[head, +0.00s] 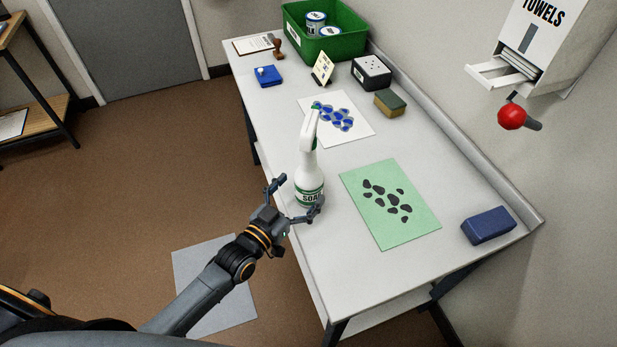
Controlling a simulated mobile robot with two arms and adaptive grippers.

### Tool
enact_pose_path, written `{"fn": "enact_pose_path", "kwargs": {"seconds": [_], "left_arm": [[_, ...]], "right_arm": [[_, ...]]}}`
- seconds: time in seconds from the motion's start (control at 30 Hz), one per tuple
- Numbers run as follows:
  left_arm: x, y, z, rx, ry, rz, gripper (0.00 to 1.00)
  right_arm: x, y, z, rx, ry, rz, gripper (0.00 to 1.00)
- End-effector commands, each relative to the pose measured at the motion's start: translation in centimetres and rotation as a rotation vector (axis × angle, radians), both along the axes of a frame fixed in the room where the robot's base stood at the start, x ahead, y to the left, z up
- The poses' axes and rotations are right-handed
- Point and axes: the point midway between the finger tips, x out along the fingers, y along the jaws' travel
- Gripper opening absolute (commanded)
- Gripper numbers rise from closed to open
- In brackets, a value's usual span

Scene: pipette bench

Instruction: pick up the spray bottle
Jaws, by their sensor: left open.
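The white spray bottle (308,166) stands upright near the left edge of the table. It has a white and green trigger head and a label reading SOAP. My left gripper (297,192) is open, with its fingers spread toward the bottle's lower part. One finger is left of the bottle and the other overlaps the bottle's base in the picture. I cannot tell whether either finger touches it. My right gripper is not in view.
The table (335,240) also bears a green sheet with dark spots (369,221), a blue block (488,226), a white sheet with blue spots (357,129), a sponge (390,103) and a green bin (343,47). A towel dispenser (545,40) hangs at right.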

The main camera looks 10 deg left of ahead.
Motion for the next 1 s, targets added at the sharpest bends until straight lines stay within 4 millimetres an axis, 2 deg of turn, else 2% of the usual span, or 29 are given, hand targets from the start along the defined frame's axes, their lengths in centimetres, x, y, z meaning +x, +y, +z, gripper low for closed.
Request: {"fn": "enact_pose_path", "kwargs": {"seconds": [0.1,0.2,0.47,0.57,0.9,1.0], "left_arm": [[1.7,-1.0,0.1,-0.001,-0.002,0.000,0.92],[2.6,-1.3,0.0,-0.002,-0.001,0.000,0.92],[2.9,-1.4,-0.1,-0.001,0.000,0.000,0.92],[2.8,-1.4,-0.1,-0.001,0.000,0.000,0.76],[2.8,-1.4,-0.1,0.000,0.000,0.000,0.06],[2.9,-1.4,0.2,-0.002,-0.006,0.000,0.05]], "right_arm": [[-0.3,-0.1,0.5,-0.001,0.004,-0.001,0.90],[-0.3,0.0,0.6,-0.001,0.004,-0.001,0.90],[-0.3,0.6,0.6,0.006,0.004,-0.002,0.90],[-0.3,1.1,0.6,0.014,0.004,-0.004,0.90],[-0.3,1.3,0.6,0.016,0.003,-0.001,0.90],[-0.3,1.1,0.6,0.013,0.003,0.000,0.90]]}}
